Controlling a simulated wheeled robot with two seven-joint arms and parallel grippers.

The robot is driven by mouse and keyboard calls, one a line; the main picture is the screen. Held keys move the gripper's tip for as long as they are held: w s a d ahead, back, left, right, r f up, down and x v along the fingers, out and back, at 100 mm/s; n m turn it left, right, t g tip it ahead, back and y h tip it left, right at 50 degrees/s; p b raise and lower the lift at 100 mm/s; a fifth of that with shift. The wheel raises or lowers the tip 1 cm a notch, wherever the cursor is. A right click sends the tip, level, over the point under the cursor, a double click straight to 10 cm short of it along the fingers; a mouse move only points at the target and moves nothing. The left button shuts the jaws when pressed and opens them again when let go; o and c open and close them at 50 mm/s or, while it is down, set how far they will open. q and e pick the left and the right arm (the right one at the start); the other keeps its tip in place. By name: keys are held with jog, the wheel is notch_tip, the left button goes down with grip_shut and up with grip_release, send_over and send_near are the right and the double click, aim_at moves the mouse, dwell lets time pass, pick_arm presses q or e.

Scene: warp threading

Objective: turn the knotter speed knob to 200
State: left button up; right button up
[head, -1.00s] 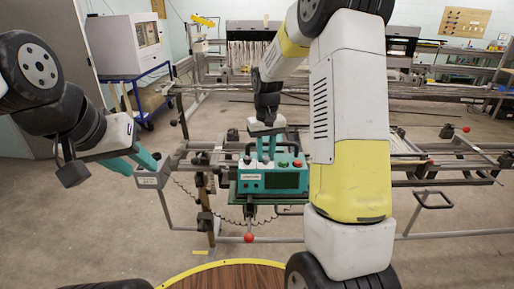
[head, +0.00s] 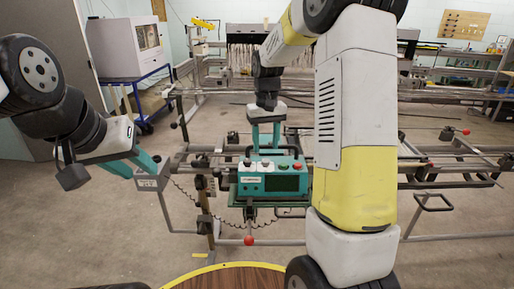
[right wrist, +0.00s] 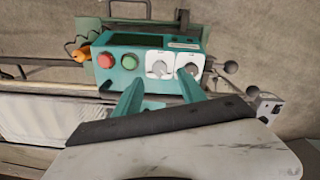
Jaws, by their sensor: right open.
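The teal knotter control box (head: 270,183) sits on the frame in the middle of the head view. No labels or dial numbers are readable, so I cannot tell which is the speed knob. My right gripper (head: 265,148) is open and empty above the box; in the right wrist view its fingertips (right wrist: 160,76) flank the first knob. My left gripper (head: 145,174) is open, well left of the box.
Metal rails and bars of the warp frame (head: 440,180) run across both sides. A red ball-ended lever (head: 249,241) hangs below the box. A round wooden top (head: 232,278) is in front.

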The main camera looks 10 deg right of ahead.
jog(key=shift+r, duration=1.35)
jog(key=s+r+t+y, duration=0.1)
jog(key=s+r+t, duration=0.2)
jog(key=s+r, duration=0.6)
jog(key=s+a+t+y, duration=0.1)
jog(key=s+a+t, duration=0.1)
jog(key=s, duration=1.3)
jog(key=shift+s+r+m+t, duration=0.15)
jog(key=shift+s+m+t, duration=0.2)
jog(key=shift+t, duration=0.25)
jog(key=shift+a, duration=0.15)
